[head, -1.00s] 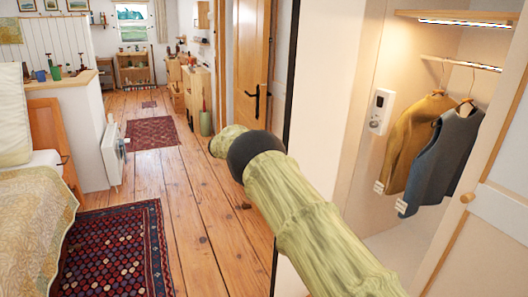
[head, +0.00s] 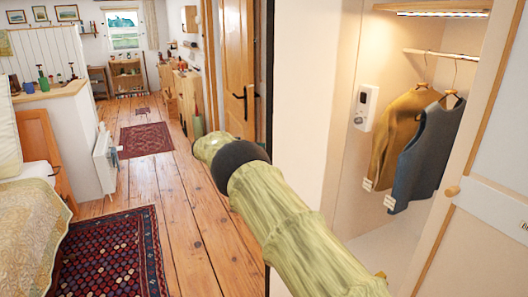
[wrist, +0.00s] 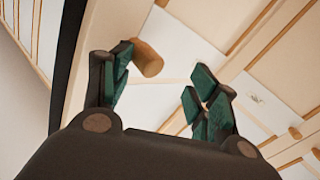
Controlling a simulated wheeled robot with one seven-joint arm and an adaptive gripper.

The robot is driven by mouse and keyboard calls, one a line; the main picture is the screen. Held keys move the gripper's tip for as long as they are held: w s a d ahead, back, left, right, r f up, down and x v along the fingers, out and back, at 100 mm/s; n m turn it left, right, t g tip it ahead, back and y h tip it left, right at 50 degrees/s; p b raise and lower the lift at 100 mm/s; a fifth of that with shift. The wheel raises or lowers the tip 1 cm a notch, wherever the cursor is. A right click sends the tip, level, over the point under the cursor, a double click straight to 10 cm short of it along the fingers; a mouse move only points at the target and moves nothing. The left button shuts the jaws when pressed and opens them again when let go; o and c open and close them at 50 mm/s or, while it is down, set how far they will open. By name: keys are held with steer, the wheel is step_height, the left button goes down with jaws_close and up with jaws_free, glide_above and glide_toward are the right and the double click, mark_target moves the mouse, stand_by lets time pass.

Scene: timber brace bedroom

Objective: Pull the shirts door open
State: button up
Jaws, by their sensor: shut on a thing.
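A pale door (head: 492,160) with wooden edging and a round wooden knob (head: 452,190) stands ajar at the right in the head view. A white label (head: 512,209) on it is cut off by the frame edge. Behind it is an open closet with a mustard garment (head: 398,125) and a grey-blue vest (head: 422,155). In the wrist view my gripper (wrist: 160,78) has its green-padded fingers on either side of a wooden knob (wrist: 147,58), which lies against the left finger. Contact at the right finger is unclear. My gripper is hidden in the head view.
The closet's pale side wall (head: 315,110) stands close beside my arm. A white wall device (head: 365,107) is inside the closet. The plank floor (head: 190,215) at left is open, with a patterned rug (head: 110,255) beside the bed (head: 30,220).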

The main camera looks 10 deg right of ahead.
steer(key=shift+d+f, duration=0.2)
step_height(320, 180, up, 10)
steer(key=shift+a+r, duration=0.25)
